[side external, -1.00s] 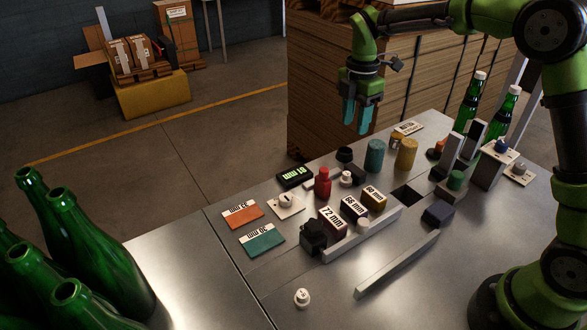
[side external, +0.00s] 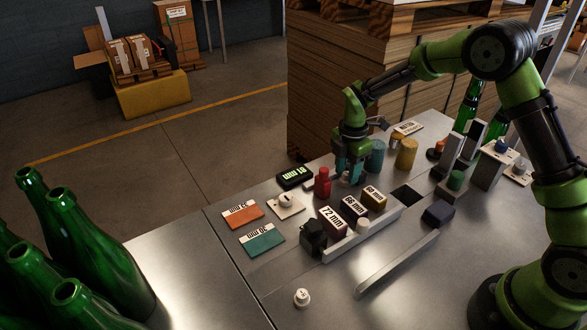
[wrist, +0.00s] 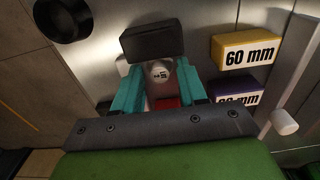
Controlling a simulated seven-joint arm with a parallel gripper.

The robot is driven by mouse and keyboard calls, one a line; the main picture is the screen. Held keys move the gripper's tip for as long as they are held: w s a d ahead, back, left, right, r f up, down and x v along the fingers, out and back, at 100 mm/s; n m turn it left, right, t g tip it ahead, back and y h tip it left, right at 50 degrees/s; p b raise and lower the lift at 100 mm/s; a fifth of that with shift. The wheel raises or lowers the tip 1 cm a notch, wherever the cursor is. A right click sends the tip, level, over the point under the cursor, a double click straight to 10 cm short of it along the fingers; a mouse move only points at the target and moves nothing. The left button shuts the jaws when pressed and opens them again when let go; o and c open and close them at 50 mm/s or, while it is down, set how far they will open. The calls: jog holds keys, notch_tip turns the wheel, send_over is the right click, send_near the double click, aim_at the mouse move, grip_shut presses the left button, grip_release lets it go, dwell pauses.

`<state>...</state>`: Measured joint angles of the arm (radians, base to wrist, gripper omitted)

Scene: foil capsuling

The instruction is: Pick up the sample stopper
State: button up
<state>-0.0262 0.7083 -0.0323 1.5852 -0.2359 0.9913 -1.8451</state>
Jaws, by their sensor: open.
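A white stopper (wrist: 158,72) with dark marking on its top stands between my fingers in the wrist view. In the side view it is largely hidden behind the fingers. My gripper (side external: 349,173) is open and lowered over it, behind the red bottle (side external: 322,183); it also shows in the wrist view (wrist: 158,92). One teal finger is on each side of the stopper. I cannot tell whether either finger touches it. A dark block (wrist: 152,43) lies just beyond the stopper in the wrist view.
Labelled boxes, including the 60 mm box (wrist: 245,52), stand close on the right. Teal (side external: 376,156) and tan cylinders (side external: 406,153) stand behind. Other white stoppers sit on a card (side external: 286,200) and on the bare front table (side external: 302,297).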

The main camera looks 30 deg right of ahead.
jog(key=shift+f, duration=0.75)
jog(key=c, duration=0.7)
grip_shut()
jog(key=shift+r, duration=0.15)
